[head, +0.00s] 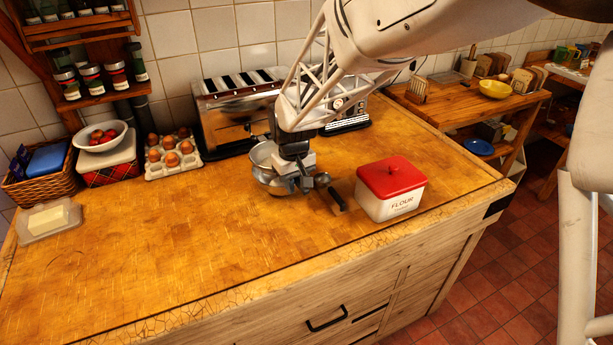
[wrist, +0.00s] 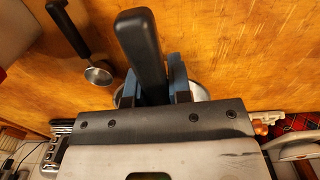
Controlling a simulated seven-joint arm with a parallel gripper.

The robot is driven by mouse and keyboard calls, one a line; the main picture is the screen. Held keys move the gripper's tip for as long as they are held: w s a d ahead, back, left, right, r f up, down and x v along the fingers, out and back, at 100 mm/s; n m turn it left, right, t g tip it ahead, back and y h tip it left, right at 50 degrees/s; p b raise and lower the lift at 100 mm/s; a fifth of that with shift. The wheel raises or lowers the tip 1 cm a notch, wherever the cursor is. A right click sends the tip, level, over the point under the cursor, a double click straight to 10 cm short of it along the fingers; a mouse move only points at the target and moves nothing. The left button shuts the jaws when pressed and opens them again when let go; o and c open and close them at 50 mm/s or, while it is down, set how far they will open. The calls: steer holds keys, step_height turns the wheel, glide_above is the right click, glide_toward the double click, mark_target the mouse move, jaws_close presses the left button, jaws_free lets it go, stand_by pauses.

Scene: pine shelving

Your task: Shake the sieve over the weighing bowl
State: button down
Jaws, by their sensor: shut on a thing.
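My gripper (head: 293,182) is low over the middle of the counter. In the wrist view its fingers (wrist: 155,92) are shut on a thick black handle (wrist: 139,38), which I take to be the sieve's. The handle sticks out toward the counter's front. In the head view, two shiny metal rounds show beside and under the gripper: an upper one (head: 262,153), likely the sieve, and a lower one (head: 268,184), likely the weighing bowl. The gripper hides part of both, so I cannot tell whether they touch. A metal rim (wrist: 201,92) also shows behind the fingers. Any sieve contents are hidden.
A black-handled metal scoop (wrist: 98,75) lies just right of the gripper in the head view, beside a red-lidded flour canister (head: 392,190). A toaster (head: 225,120) stands behind, an egg tray (head: 186,168) back left. The counter's front left is clear.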

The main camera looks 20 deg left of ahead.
stand_by(1.3)
steer(key=shift+w+d, duration=0.1)
steer(key=shift+w, duration=0.05)
stand_by(0.5)
steer(key=shift+w+d, duration=0.5)
steer(key=shift+w, duration=0.1)
